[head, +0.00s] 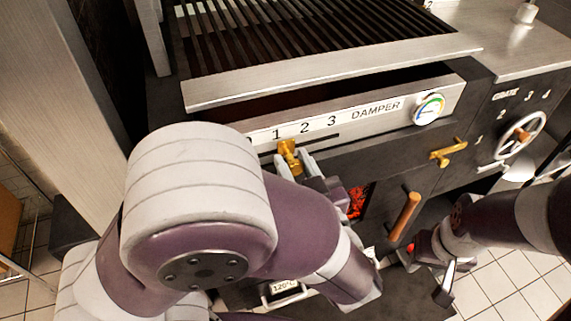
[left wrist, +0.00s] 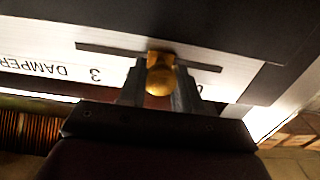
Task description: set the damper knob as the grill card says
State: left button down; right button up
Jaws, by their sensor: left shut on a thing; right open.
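The brass damper knob (head: 288,153) sits on a slot in the white DAMPER scale strip (head: 400,106), below the printed 1 and 2. It looks closest to the 1, but exact alignment is unclear. My left gripper (head: 297,164) is shut on the knob. In the left wrist view the knob (left wrist: 160,77) is between both fingers, which hide the numbers behind them; the 3 shows to the left. My right gripper (head: 427,278) is open and empty, low in front of the grill. I cannot make out a grill card.
A round gauge (head: 428,109) is at the strip's right end. Below it are a brass latch (head: 448,152) and a wooden handle (head: 405,216). A GRATE handwheel (head: 521,134) is to the right. A small 120°C label (head: 285,287) shows low down. Red embers (head: 357,201) glow behind my left arm.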

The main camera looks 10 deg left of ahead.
aim_at(304, 143)
pick_arm(q)
jog(key=w+d, duration=0.2)
jog(key=d, duration=0.1)
jog(key=shift+p, duration=0.3)
jog(key=shift+a, duration=0.1)
jog(key=c, duration=0.8)
grip_release()
jog(key=shift+c, duration=0.2)
